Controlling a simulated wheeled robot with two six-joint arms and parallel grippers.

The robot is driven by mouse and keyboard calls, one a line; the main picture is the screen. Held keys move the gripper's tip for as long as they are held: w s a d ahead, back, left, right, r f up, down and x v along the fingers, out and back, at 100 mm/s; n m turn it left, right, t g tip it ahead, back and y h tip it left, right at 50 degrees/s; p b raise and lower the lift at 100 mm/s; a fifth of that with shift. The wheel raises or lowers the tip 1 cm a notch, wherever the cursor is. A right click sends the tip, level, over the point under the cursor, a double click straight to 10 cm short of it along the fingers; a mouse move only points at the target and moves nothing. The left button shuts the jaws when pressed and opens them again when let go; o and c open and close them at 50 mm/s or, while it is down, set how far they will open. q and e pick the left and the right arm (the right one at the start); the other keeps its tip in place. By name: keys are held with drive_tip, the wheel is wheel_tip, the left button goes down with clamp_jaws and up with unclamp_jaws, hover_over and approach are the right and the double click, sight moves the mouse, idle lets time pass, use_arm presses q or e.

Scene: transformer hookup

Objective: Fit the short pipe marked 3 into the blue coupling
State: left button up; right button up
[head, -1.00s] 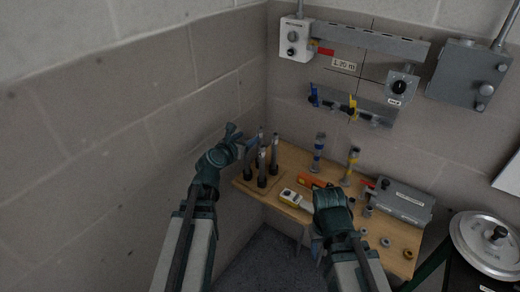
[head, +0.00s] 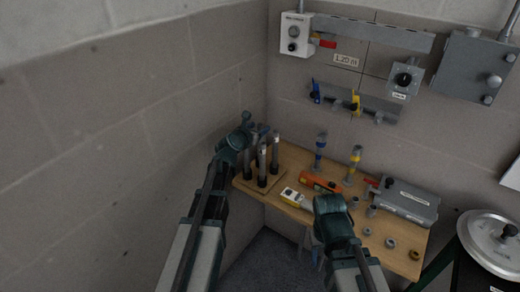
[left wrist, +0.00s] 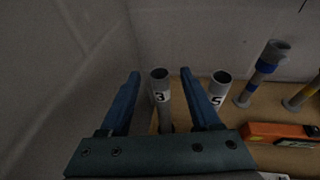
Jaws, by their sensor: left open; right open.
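The short grey pipe marked 3 (left wrist: 160,97) stands upright in the left wrist view, its open top between the two blue fingers of my left gripper (left wrist: 160,73). The fingers are open, with gaps beside the pipe. In the head view my left gripper (head: 246,127) is at the back of the upright pipes (head: 262,165); their marks are unreadable there. The blue coupling, a grey fitting with blue bands (head: 320,150), stands to the right of the pipes; it also shows in the left wrist view (left wrist: 265,68). My right gripper (head: 329,210) is open and empty at the table's front edge.
A pipe marked 5 (left wrist: 218,88) stands close right of pipe 3. A yellow-banded fitting (head: 353,165), an orange tool (head: 318,183), a yellow-white device (head: 294,198) and a grey box (head: 407,200) are on the wooden table. The wall is close on the left.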

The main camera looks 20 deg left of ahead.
use_arm(q)
clamp_jaws()
idle(0.3)
idle(1.1)
